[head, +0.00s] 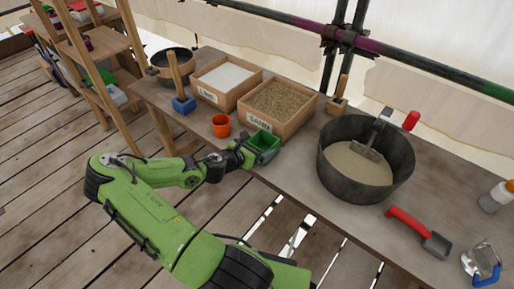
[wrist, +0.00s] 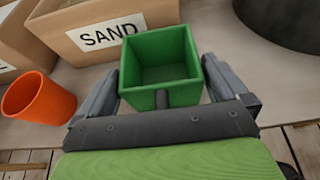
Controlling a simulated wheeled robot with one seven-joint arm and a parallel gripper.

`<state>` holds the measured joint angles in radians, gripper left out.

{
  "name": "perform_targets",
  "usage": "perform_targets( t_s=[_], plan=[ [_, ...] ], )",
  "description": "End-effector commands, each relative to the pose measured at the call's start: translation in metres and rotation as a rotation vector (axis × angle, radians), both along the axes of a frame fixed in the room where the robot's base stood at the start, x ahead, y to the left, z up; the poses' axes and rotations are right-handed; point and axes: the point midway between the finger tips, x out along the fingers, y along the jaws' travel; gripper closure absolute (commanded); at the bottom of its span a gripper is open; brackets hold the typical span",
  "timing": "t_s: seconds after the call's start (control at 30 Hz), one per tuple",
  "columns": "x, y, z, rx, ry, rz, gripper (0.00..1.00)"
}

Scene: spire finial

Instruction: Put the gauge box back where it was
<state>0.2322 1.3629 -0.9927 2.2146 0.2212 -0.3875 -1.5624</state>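The gauge box is a green, square, open-topped box (head: 263,148) with a short handle stub, at the front edge of the bench in the head view. In the wrist view the green box (wrist: 160,88) is upright and looks empty, with its stub pointing toward my palm.
Behind it stand the SAND box (head: 276,104) and a box of pale powder (head: 224,78). An orange cup (head: 221,125) is to the left. The bench between box and tub is clear.

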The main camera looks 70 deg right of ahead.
Motion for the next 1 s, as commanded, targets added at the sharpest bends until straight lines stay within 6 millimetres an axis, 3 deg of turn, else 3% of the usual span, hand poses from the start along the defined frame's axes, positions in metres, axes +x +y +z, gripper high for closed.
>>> perform_targets(
  t_s=[0.27, 0.6, 0.7, 1.0],
  plan=[
    [0.005, 0.009, 0.006, 0.0, 0.002, 0.004, 0.0],
    [0.036, 0.081, 0.041, 0.0, 0.001, 0.005, 0.0],
    [0.042, 0.094, 0.046, 0.0, 0.002, 0.003, 0.0],
    [0.044, 0.102, 0.048, -0.001, 0.002, -0.001, 0.0]
  ],
)
